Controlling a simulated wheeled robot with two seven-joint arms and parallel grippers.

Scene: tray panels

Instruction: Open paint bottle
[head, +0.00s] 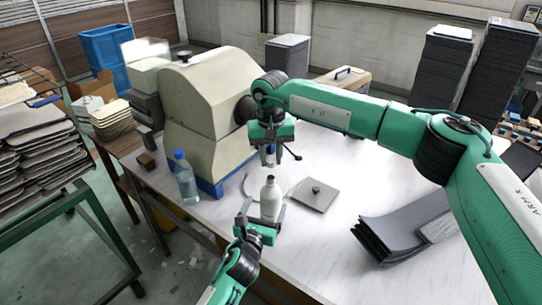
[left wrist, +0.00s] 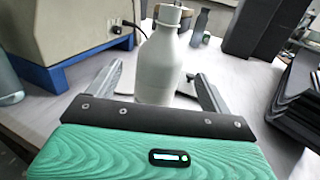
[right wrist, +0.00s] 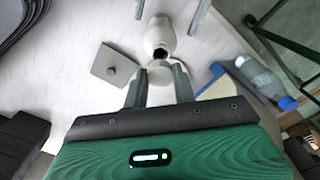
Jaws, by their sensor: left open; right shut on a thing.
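A pale grey-white paint bottle (head: 271,203) stands upright on the table. It also shows in the left wrist view (left wrist: 158,72). My left gripper (head: 262,222) is open, with its fingers on either side of the bottle's body and gaps visible in the left wrist view. My right gripper (head: 270,153) is above the bottle, shut on a small pale cap (right wrist: 160,72). The cap is apart from the bottle. The right wrist view shows a dark opening in the bottle's neck (right wrist: 160,50).
A grey square plate with a knob (head: 316,194) lies right of the bottle. A clear blue-capped bottle (head: 186,180) stands at the left, near a large beige machine (head: 207,95). Bare table lies between plate and folders.

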